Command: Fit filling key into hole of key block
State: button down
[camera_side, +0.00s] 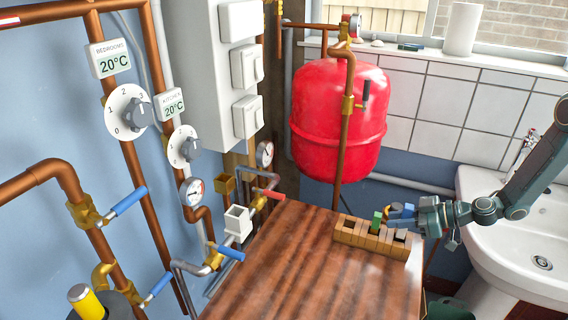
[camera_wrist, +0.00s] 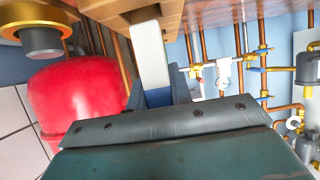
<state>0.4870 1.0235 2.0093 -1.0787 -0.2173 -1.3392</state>
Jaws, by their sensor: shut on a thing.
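My gripper (camera_side: 403,212) is at the wooden rack (camera_side: 345,237), at the right end of the table, with its blue fingers at the rack's back side. In the wrist view the fingers (camera_wrist: 156,96) are shut on a pale bar, which I take to be the filling key (camera_wrist: 151,52). Its far end reaches the wood of the rack; I cannot tell whether it still sits in a slot. In the side view the fingers largely hide it. A white box with an open top, apparently the key block (camera_side: 238,220), is on the pipework left of the table, well apart from my gripper.
A green block (camera_side: 377,220) and a grey piece (camera_side: 402,235) sit in the rack. The table (camera_side: 290,265) is otherwise clear. Copper pipes, a blue lever (camera_side: 231,253) and a red lever (camera_side: 275,195) surround the white box. A red tank (camera_side: 325,120) stands behind, a sink (camera_side: 530,250) to the right.

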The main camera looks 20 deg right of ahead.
aim_at(393, 237)
jog(key=shift+f, duration=1.95)
jog(key=shift+f, duration=0.25)
jog(key=c, duration=1.3)
grip_release()
jog(key=shift+f, duration=0.1)
jog(key=shift+o, duration=0.2)
jog(key=shift+s+f, duration=0.1)
jog(key=shift+s, duration=0.05)
jog(key=shift+a, duration=0.1)
jog(key=shift+r, duration=0.3)
jog(key=v, duration=1.2)
